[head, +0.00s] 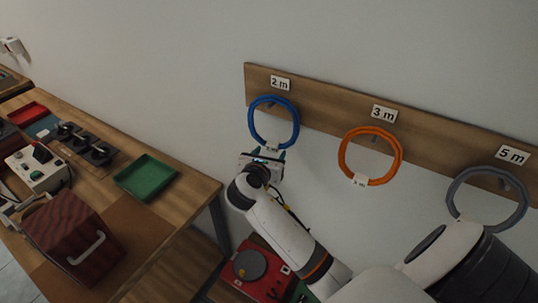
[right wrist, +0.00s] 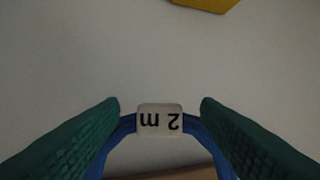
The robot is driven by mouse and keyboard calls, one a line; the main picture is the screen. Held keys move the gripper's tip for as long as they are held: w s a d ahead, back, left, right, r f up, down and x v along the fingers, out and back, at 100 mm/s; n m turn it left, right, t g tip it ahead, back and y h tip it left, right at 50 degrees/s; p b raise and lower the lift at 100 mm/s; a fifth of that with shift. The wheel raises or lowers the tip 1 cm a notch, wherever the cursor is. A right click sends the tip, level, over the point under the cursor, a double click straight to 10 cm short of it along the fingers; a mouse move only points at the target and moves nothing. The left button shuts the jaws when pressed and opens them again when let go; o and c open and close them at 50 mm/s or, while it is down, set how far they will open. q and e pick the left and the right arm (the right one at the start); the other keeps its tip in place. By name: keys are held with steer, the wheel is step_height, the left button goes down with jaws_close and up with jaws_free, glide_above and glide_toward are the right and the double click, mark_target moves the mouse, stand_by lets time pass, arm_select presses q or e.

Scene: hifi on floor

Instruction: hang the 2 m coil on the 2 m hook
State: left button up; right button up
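The blue 2 m coil (head: 295,130) is upright against the wooden board, just below the "2 m" label (head: 280,83). I cannot make out the 2 m hook or how the coil's top sits on it. My right gripper (head: 268,153) is at the coil's bottom edge. In the right wrist view its green fingers (right wrist: 160,122) are spread apart, with the coil's white "2 m" tag (right wrist: 160,121) in the gap between them. The blue ring (right wrist: 205,140) runs past the fingers, with no clear grip on it. My left gripper is not in view.
An orange coil (head: 344,155) hangs under "3 m" and a grey coil (head: 454,190) under "5 m", right of the blue one. A workbench (head: 190,195) with a green tray (head: 147,177) stands left. A red device (head: 262,280) sits low beneath my right arm.

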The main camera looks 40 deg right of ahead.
steer(key=b+v, duration=0.3)
steer(key=v, duration=0.9)
step_height(320, 180, down, 7)
steer(key=shift+b, duration=0.3)
stand_by(1.0)
steer(key=s+a+p, duration=0.4)
steer(key=a+p, duration=0.2)
steer(key=a, duration=0.5)
steer(key=shift+s+p, duration=0.3)
steer(key=shift+s, duration=0.05)
stand_by(1.1)
steer(key=shift+f, duration=0.1)
stand_by(0.5)
